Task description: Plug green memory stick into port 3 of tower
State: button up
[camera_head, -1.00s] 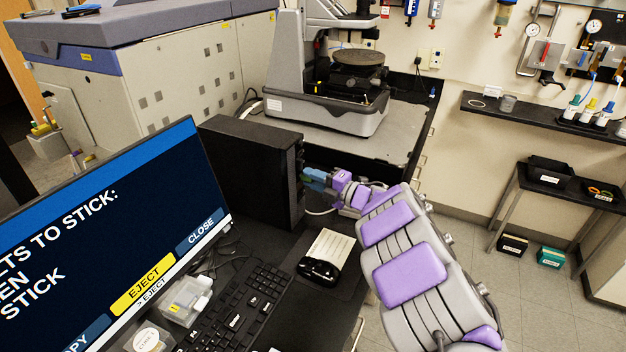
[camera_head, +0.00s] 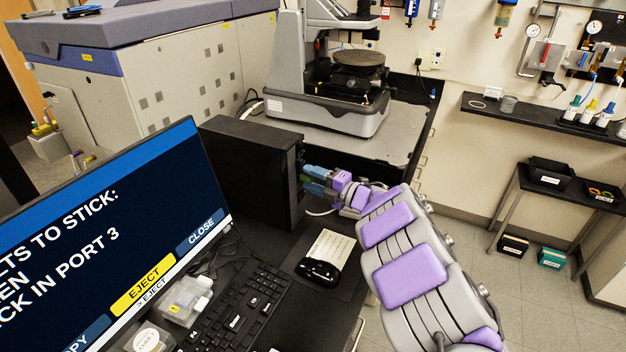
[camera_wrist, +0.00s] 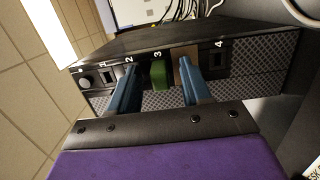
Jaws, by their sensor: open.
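The green memory stick (camera_wrist: 158,74) is at the label 3 on the front of the black tower (camera_head: 245,165), and it appears plugged into port 3. The tower's front panel (camera_wrist: 100,80) shows labels 1 to 4 in the wrist view. My gripper (camera_wrist: 160,95) is open, with one blue finger on each side of the stick and gaps between. In the head view my gripper (camera_head: 315,180) is at the tower's front face, and the stick is hard to make out there. The monitor (camera_head: 110,240) reads in part "CK IN PORT 3".
A brown piece (camera_wrist: 186,62) is on the panel beside the right finger, between labels 3 and 4. The profiler (camera_head: 335,110) stands behind the tower.

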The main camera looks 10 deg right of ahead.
jog(key=b+v, duration=0.1)
jog(key=v, duration=0.6)
jog(key=shift+w+d, duration=0.35)
jog(key=shift+w, duration=0.05)
jog(key=shift+s+d, duration=0.1)
